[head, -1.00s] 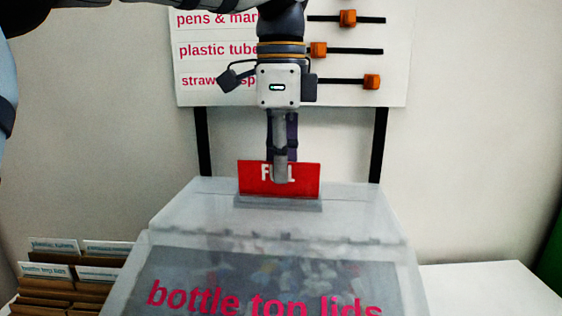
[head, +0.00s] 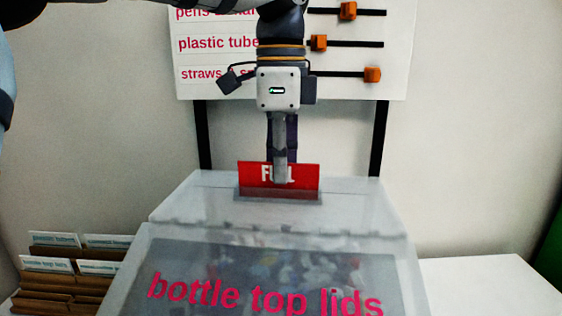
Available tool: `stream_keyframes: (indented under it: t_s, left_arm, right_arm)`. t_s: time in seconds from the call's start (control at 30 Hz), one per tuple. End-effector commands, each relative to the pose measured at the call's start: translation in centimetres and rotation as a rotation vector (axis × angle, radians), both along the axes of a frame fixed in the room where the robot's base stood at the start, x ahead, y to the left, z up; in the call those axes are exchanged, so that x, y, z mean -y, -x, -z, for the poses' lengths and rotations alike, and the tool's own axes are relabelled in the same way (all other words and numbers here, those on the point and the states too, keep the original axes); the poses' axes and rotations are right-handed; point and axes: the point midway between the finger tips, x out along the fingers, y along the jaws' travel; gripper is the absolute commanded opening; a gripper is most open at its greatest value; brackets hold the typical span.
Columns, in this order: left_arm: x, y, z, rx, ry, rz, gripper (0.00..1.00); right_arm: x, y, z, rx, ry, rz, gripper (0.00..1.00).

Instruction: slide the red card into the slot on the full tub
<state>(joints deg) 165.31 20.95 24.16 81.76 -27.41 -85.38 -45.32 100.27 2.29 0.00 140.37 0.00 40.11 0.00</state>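The red card (head: 250,177) with white "FULL" lettering stands upright at the grey slot (head: 246,197) on the lid of the clear tub (head: 180,208). Its lower edge is hidden in or behind the slot. The tub is labelled "bottle top lids" and has many small pieces inside. My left gripper (head: 281,178) points down at the middle of the card, with its fingers over part of the lettering. It looks shut on the card. My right gripper is not in view.
A white board (head: 218,65) with labels and several orange sliders on black rails stands behind the tub on black posts. A card file with labelled dividers (head: 65,285) is at the left. The white table (head: 480,285) is clear at the right.

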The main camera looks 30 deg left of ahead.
Motion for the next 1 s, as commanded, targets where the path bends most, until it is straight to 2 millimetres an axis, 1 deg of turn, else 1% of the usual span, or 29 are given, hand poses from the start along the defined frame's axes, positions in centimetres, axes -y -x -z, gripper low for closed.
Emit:
stream_keyframes:
  t_s: [0.03, 0.1, 0.13, 0.17, 0.43, 0.5, 0.57, 0.83, 0.9, 1.0]
  left_arm:
    - [0.0, 0.0, 0.1, 0.000, 0.000, 0.000, 0.00]
    - [0.0, 0.0, 0.1, 0.000, 0.000, 0.000, 0.17]
    - [0.0, 0.0, 0.1, 0.000, 0.000, 0.000, 0.24]
    - [0.0, 0.0, 0.1, 0.000, 0.000, 0.000, 0.28]
    - [0.0, 0.0, 0.0, 0.000, 0.000, 0.000, 0.28]
    - [0.0, 0.0, -0.5, 0.002, -0.001, -0.001, 0.28]
    - [0.0, -0.1, -1.5, 0.004, -0.001, -0.002, 0.28]
    - [0.1, -0.1, -8.9, 0.006, -0.002, -0.002, 0.28]
    - [0.0, -0.1, -10.1, 0.003, 0.000, -0.002, 0.28]
    - [0.0, 0.0, -11.3, 0.001, 0.000, -0.002, 0.28]
  right_arm:
    - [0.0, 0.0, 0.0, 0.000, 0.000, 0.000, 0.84]
    - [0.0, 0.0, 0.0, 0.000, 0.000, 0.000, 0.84]
    - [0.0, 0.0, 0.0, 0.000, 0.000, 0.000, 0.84]
    - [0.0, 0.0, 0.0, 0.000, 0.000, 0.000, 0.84]
    - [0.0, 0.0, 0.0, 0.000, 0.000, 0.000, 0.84]
    - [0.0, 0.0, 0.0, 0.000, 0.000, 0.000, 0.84]
    - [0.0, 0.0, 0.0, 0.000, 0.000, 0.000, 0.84]
    - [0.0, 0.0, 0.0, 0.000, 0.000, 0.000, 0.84]
    - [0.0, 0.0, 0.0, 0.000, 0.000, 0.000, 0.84]
    - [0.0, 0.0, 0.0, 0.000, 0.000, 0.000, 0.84]
